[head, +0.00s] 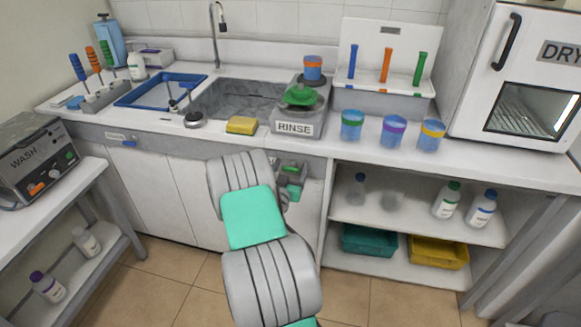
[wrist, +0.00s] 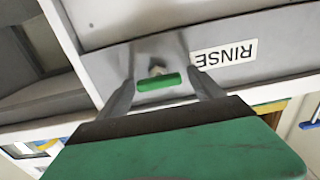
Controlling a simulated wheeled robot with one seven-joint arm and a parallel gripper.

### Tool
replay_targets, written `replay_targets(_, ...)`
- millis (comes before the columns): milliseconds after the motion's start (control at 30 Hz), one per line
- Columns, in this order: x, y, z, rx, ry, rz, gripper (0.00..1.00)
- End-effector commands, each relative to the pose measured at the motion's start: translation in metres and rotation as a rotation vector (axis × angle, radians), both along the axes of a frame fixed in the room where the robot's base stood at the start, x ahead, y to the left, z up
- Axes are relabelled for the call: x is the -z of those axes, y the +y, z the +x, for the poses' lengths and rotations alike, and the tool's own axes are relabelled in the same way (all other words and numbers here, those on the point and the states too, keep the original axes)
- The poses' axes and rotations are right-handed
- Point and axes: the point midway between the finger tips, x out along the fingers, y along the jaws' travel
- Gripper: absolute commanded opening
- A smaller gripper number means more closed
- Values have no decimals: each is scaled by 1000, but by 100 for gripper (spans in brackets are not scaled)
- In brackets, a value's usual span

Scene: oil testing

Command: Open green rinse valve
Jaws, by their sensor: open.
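The green valve handle (wrist: 158,82), a short bar on a metal stem, sticks out of a grey panel beside the upside-down RINSE label in the wrist view. My gripper (wrist: 162,88) is open, with one finger on each side of the handle and visible gaps between. In the head view my gripper (head: 290,172) is below the counter's front edge, under the grey rinse station (head: 283,120). A green domed part (head: 300,96) sits on top of that station. I cannot make out the bar handle in the head view.
A yellow sponge (head: 241,125) lies left of the station, by the sink (head: 240,100). Cups, including a green-banded one (head: 352,125), stand to its right. The shelf (head: 420,225) below right holds bottles. The dryer (head: 520,80) is far right. The floor beside my arm is clear.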

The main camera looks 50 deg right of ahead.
Motion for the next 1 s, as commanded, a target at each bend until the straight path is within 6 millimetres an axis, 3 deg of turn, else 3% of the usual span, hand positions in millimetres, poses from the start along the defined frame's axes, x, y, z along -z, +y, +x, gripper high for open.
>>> replay_targets(133, 1, 0, 0, 0, 0, 0, 76)
replay_targets(900, 1, 1, 0, 0, -1, 1, 14)
replay_targets(1000, 1, 1, 0, 0, 1, 1, 14)
